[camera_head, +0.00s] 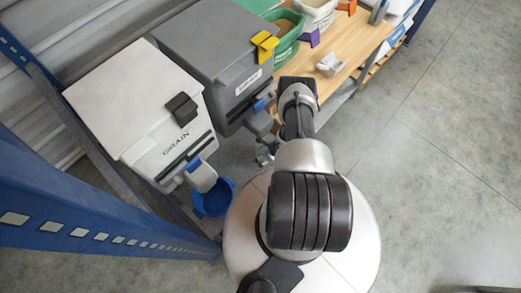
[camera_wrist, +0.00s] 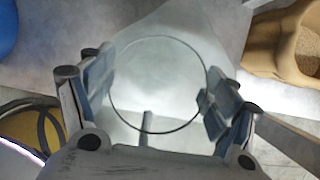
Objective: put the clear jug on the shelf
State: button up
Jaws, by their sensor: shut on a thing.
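The clear jug (camera_wrist: 160,62) shows in the wrist view as a transparent round shape with a thin dark rim. My gripper (camera_wrist: 158,90) has one finger on each side of it and is shut on it. In the head view my gripper (camera_head: 265,152) is low in front of the grey bin, partly hidden by my arm, and I cannot make out the jug there. Which shelf is meant is unclear; a blue rack frame (camera_head: 95,236) stands at the left of the head view.
A white bin marked GRAIN (camera_head: 125,100) and a grey bin (camera_head: 205,40) stand at left. A blue bucket (camera_head: 213,200) is below the white bin. A wooden bench (camera_head: 345,45) holds a green tub (camera_head: 287,38) and a small white object (camera_head: 331,65). The floor at right is clear.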

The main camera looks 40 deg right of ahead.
aim_at(259, 152)
jog(key=w+b, duration=0.1)
jog(key=w, duration=0.2)
jog(key=shift+w+a+f, duration=0.1)
jog(key=shift+w, duration=0.15)
jog(key=shift+f+b, duration=0.5)
jog(key=shift+f, duration=0.25)
jog(key=shift+r, duration=0.1)
jog(key=o, duration=1.1)
